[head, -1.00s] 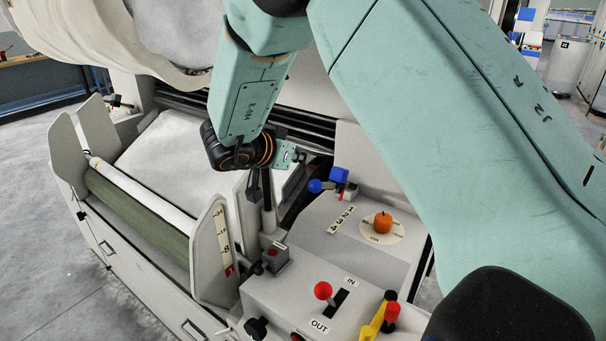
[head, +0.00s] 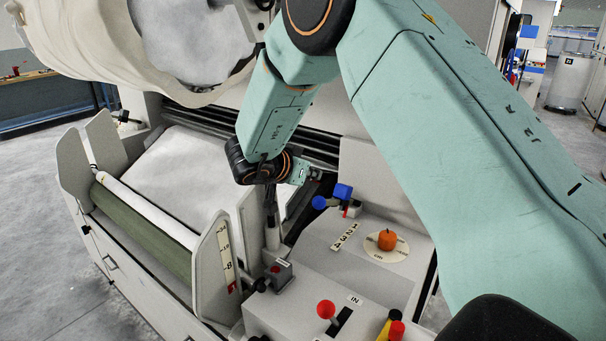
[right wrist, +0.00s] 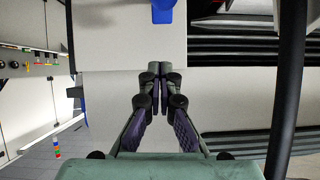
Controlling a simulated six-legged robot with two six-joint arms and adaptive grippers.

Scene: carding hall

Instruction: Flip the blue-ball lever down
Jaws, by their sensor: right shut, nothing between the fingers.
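The blue-ball lever (head: 319,202) sticks out to the left from a blue block (head: 343,191) at the back of the grey control panel. My left gripper is not in view.
An orange knob (head: 387,239) sits on a round dial right of the lever. A red-ball lever (head: 326,309) stands in a slot nearer the front. A grey side plate (head: 215,262) and the green roller (head: 146,228) lie left. A dark post (right wrist: 290,90) shows at right in the wrist view.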

